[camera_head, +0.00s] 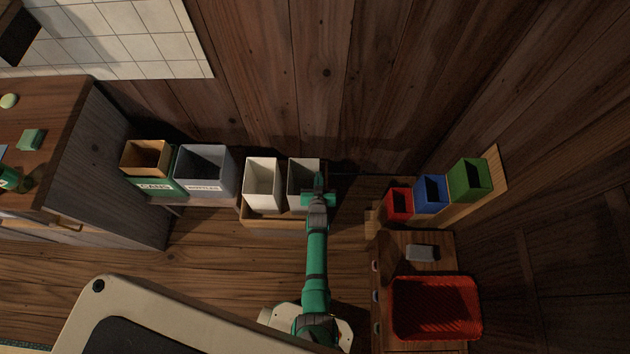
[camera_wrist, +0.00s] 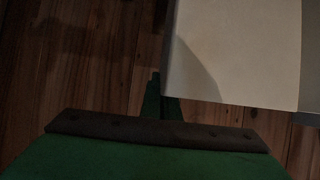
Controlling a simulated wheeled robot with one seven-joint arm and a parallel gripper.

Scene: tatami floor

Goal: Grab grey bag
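No thing clearly reads as a bag. A grey open-topped, box-like container (camera_head: 296,174) stands in the head view, beside a white one (camera_head: 263,184), both on a wooden base. My gripper (camera_head: 319,182) is over the right side of the grey container and hides part of it. In the wrist view, my gripper's narrow green fingers (camera_wrist: 160,95) show close together at the left lower corner of a pale flat-sided thing (camera_wrist: 240,50), which covers part of one finger. I cannot tell whether the fingers touch it or hold its edge.
A green "cans" bin (camera_head: 158,187) and a grey bin (camera_head: 205,168) stand to the left, by a wooden counter (camera_head: 120,165). Red (camera_head: 398,207), blue (camera_head: 431,197) and green (camera_head: 469,181) boxes stand right. A small grey object (camera_head: 421,253) lies behind a red basket (camera_head: 434,281).

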